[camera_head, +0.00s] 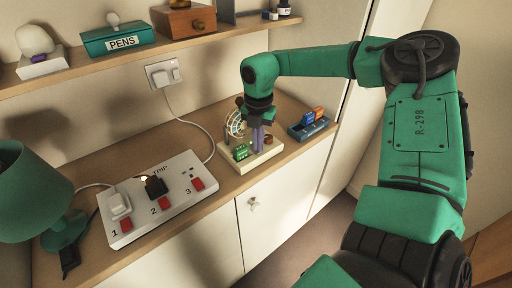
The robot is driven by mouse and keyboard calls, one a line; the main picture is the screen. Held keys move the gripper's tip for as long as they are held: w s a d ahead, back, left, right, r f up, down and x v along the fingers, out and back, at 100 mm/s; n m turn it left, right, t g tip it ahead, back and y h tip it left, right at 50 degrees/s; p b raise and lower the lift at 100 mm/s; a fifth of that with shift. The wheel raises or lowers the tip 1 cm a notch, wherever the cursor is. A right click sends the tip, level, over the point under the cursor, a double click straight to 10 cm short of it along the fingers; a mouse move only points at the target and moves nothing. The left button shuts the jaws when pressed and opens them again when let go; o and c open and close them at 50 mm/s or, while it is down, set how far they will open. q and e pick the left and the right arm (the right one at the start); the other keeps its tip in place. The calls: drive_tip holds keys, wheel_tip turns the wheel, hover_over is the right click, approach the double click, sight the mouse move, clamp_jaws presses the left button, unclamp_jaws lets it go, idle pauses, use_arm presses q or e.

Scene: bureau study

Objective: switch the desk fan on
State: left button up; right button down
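The desk fan (234,127) appears to be the round caged thing on a cream base (262,159) at the middle of the desk. A green block (241,152) and a brownish round knob (268,140) sit on that base. My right gripper (258,138) points down over the base, beside the cage and between the green block and the knob. A purple upright part shows at its fingertips. I cannot tell whether it touches anything or whether its fingers are open. The fan is partly hidden by the gripper. My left gripper is out of view.
A white power strip (181,207) with red switches numbered 1 to 3 lies to the left, with a white plug (119,205) and a black plug (155,187). A green lamp (32,190) stands far left. A blue tray (309,126) sits right of the fan. A shelf (176,45) runs above.

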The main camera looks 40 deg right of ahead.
wheel_tip(320, 180, up, 2)
drive_tip(key=shift+w+r+p, duration=0.1)
drive_tip(key=shift+w+p, duration=0.05)
drive_tip(key=shift+p, duration=0.25)
drive_tip(key=shift+r+p, duration=1.1)
drive_tip(key=shift+r, duration=1.1)
drive_tip(key=shift+f, duration=0.1)
